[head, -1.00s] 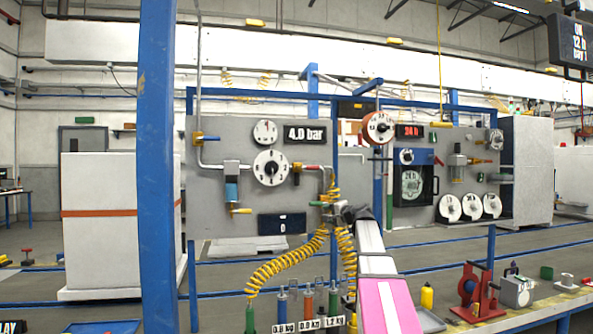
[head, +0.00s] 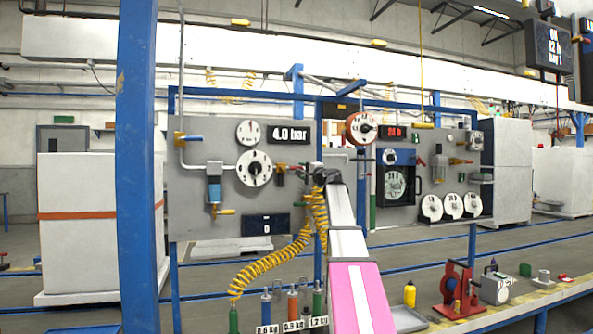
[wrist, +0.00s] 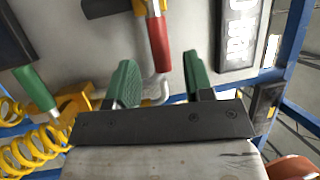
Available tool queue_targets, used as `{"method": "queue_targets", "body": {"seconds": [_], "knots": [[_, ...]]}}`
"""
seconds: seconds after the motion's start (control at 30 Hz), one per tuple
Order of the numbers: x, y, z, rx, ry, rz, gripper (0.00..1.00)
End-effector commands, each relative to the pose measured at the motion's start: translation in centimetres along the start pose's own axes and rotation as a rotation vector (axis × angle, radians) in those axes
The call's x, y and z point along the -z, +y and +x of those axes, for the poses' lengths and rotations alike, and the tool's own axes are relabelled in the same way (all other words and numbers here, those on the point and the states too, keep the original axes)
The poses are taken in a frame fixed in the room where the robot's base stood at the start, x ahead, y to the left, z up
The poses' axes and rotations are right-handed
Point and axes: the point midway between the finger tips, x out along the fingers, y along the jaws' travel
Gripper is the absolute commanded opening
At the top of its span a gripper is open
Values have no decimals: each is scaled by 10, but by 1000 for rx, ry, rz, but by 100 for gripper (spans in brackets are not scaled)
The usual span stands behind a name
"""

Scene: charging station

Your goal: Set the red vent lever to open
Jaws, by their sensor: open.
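The red vent lever (wrist: 159,47) shows in the wrist view, hanging down from a metal fitting on the grey panel, with its red grip toward me. My gripper (wrist: 160,77) is open, with one green finger to each side of the lever in the picture. The lever's tip looks just ahead of the gap, and I cannot tell how deep it sits or whether anything touches. In the head view, my gripper (head: 316,172) is up at the panel, right of the white dial, and the lever is mostly hidden there.
A green-handled lever (wrist: 36,88) and a yellow coiled hose (wrist: 28,140) are left of my gripper in the wrist view. A black display (wrist: 238,32) is to the right. In the head view, the large dial (head: 254,168) and the 4.0 bar display (head: 291,133) are close by.

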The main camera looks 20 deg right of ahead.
Motion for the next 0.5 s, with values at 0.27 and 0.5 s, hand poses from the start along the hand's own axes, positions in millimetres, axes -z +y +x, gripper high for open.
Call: {"method": "queue_targets", "body": {"seconds": [0.27, 0.5], "knots": [[1, 0, 44, -1, -1, -1, 47], [0, 0, 48, -1, 0, -1, 47]]}}
